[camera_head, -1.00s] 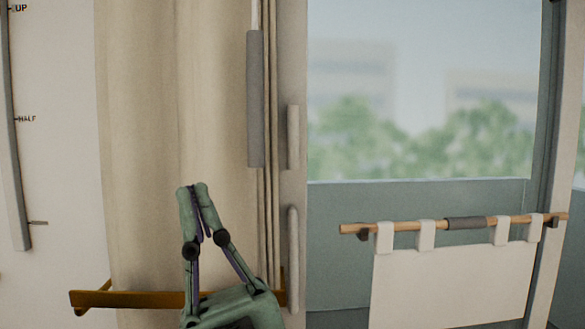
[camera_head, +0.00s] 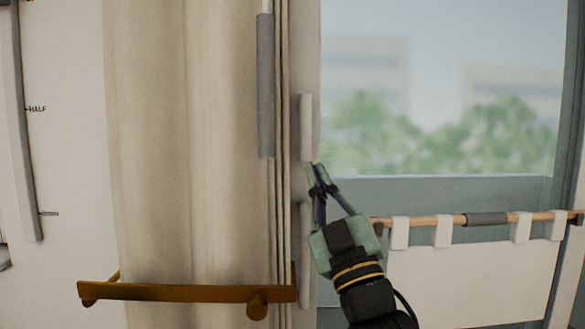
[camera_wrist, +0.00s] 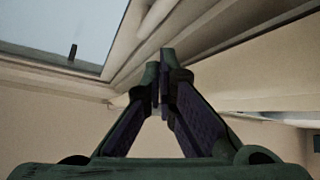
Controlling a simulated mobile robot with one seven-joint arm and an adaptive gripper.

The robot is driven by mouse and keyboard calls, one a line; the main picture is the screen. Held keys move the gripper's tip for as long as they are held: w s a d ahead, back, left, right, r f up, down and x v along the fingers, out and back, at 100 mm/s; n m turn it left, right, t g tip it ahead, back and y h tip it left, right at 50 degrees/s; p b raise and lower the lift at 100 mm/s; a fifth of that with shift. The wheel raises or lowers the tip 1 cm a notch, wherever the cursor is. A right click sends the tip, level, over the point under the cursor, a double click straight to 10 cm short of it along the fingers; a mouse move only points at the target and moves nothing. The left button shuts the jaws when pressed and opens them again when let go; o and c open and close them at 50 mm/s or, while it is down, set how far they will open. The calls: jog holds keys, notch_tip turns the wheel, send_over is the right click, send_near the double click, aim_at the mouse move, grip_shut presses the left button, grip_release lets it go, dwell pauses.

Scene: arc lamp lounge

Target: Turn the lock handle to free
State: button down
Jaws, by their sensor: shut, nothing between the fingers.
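The lock handle is most likely the short pale upright bar (camera_head: 306,127) on the window frame, though I cannot be sure; it hangs straight down beside the glass. My gripper (camera_head: 317,168) is shut and empty, its tips pointing up at the lower end of this bar. I cannot tell whether they touch it. In the wrist view my gripper (camera_wrist: 163,78) shows its fingertips together in front of a pale frame edge. A longer pale upright bar (camera_head: 305,255) sits lower on the same frame, left of my gripper.
A beige curtain (camera_head: 190,150) with a grey wand grip (camera_head: 265,85) hangs to the left. A brown bar (camera_head: 185,292) crosses in front of its lower part. A wooden rod (camera_head: 440,220) with a white cloth (camera_head: 470,280) is at right. A marked rail (camera_head: 28,140) stands far left.

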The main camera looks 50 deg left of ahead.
aim_at(305, 128)
jog(key=w+n+g+h, duration=0.1)
jog(key=w+n+h, duration=0.3)
jog(key=w, duration=0.2)
jog(key=s+n+g+h, duration=0.1)
jog(key=n, duration=0.2)
jog(key=s+r+n+g+h, duration=0.1)
jog(key=s+n+g, duration=0.1)
jog(key=n, duration=0.2)
jog(key=s+r+n+g+h+b, duration=0.1)
jog(key=n+g+h, duration=0.1)
jog(key=n, duration=0.2)
jog(key=shift+s+d+r, duration=0.1)
jog(key=shift+s+r, duration=0.05)
jog(key=shift+s, duration=0.25)
jog(key=w+a+f+p, duration=0.1)
jog(key=a+p, duration=0.2)
jog(key=a, duration=0.7)
jog(key=shift+w, duration=0.25)
jog(key=shift+w+d, duration=0.1)
jog(key=shift+d, duration=0.05)
jog(key=shift+w+d, duration=0.15)
jog(key=shift+w, duration=0.05)
